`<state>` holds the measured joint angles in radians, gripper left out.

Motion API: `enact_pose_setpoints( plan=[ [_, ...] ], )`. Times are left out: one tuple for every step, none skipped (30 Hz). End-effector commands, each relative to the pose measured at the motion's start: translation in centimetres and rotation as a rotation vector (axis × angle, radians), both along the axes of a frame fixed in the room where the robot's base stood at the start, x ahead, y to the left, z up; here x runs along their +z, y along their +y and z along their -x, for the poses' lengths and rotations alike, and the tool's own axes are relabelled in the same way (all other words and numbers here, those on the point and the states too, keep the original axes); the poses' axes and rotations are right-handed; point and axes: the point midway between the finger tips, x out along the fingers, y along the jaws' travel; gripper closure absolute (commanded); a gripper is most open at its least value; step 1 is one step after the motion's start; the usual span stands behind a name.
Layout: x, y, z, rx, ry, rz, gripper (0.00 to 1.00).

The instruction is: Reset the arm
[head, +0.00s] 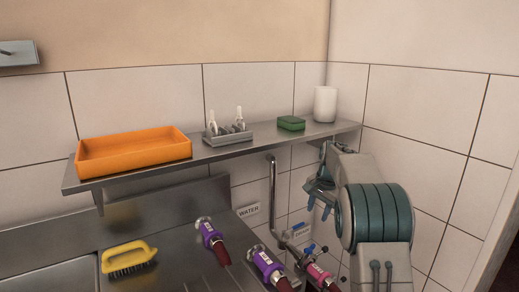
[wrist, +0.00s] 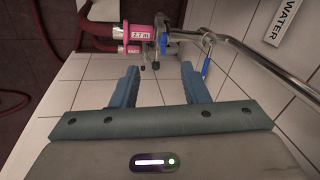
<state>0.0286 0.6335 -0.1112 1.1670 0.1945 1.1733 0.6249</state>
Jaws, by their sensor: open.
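My gripper (head: 319,207) is in front of the tiled wall at the right, just below the right end of the shelf. Its blue fingers point down in the head view. In the wrist view the two fingers of my gripper (wrist: 160,84) stand apart with nothing between them. Ahead of them is a pink hose coupling (wrist: 136,31) with a label, joined to a metal pipe fitting. A blue valve handle (wrist: 206,65) hangs from the pipe, to the right of the fingers and apart from them.
The steel shelf (head: 232,150) holds an orange tray (head: 134,157), a grey rack (head: 228,138), a green sponge (head: 291,123) and a white cup (head: 325,104). Below are a yellow brush (head: 129,258), two purple couplings (head: 207,231) (head: 264,262) and a steel pipe (head: 272,195).

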Motion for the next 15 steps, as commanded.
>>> enact_pose_setpoints(
  plan=[
    [1.9,0.3,1.7,0.029,-0.009,0.006,0.59],
    [2.5,0.4,2.7,0.048,-0.012,0.011,0.59],
    [3.4,0.6,4.0,0.072,-0.017,0.017,0.59],
    [4.0,0.7,5.0,0.092,-0.020,0.022,0.59],
    [4.5,0.8,6.0,0.110,-0.023,0.028,0.59],
    [5.2,1.0,7.4,0.136,-0.028,0.036,0.59],
    [5.7,1.1,8.5,0.156,-0.030,0.041,0.59],
    [6.1,1.3,9.5,0.174,-0.034,0.046,0.59],
    [6.7,1.5,11.0,0.202,-0.039,0.054,0.59],
    [7.0,1.6,12.1,0.222,-0.041,0.061,0.59],
    [7.3,1.8,13.2,0.243,-0.044,0.067,0.59],
    [7.7,2.0,14.8,0.270,-0.049,0.075,0.59],
    [8.0,2.1,15.9,0.290,-0.052,0.081,0.59],
    [8.2,2.2,17.1,0.311,-0.054,0.088,0.59],
    [8.4,2.4,18.7,0.339,-0.058,0.098,0.59]
  ],
)
